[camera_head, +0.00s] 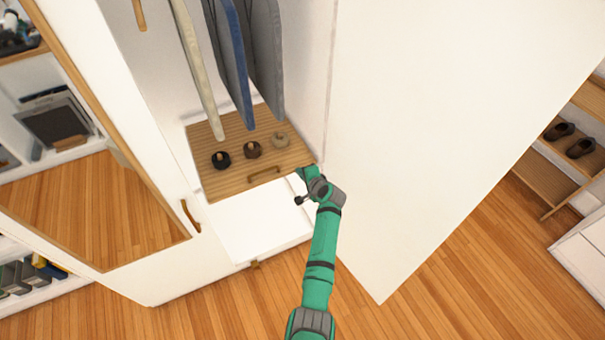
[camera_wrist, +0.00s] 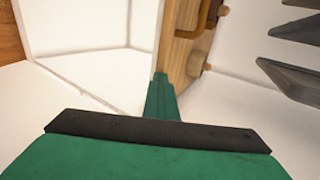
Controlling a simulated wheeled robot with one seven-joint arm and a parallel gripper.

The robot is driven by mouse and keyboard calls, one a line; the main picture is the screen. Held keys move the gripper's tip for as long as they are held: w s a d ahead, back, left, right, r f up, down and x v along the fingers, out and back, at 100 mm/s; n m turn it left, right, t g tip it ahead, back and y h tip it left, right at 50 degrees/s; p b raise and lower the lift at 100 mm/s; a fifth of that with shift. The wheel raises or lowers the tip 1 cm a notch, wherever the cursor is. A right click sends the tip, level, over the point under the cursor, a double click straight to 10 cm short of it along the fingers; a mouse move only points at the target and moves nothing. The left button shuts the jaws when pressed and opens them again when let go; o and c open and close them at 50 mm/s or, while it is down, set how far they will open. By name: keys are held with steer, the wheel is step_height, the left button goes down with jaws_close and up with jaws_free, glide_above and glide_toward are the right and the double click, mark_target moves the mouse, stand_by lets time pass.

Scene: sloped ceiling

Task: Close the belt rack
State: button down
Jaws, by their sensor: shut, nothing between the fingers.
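The belt rack (camera_head: 215,178) is a slatted wooden pull-out tray in the wardrobe, with a brass-coloured handle (camera_head: 264,173) on its front. Three coiled belts lie on it: black (camera_head: 221,160), brown (camera_head: 253,150) and tan (camera_head: 280,140). It stands out some way from under the hanging clothes. My gripper (camera_head: 302,173) is at the rack's right front corner, right of the handle. In the wrist view, my shut, empty fingers (camera_wrist: 161,78) point at the end of the wooden front (camera_wrist: 180,45), with the handle (camera_wrist: 208,18) beyond. I cannot tell if they touch it.
A white drawer (camera_head: 258,222) lies below the rack. Trousers (camera_head: 232,60) hang above it. A large white door panel (camera_head: 430,110) stands right of my arm, and a mirrored door (camera_head: 95,215) stands open at left. Wooden floor (camera_head: 470,270) is clear at the lower right.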

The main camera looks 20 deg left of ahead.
steer(key=shift+a, duration=0.3)
steer(key=d+f+v, duration=0.1)
steer(key=f+v, duration=0.1)
steer(key=v, duration=1.1)
steer(key=shift+s+d+r, duration=0.25)
steer(key=shift+s+d, duration=0.05)
steer(key=shift+s, duration=0.2)
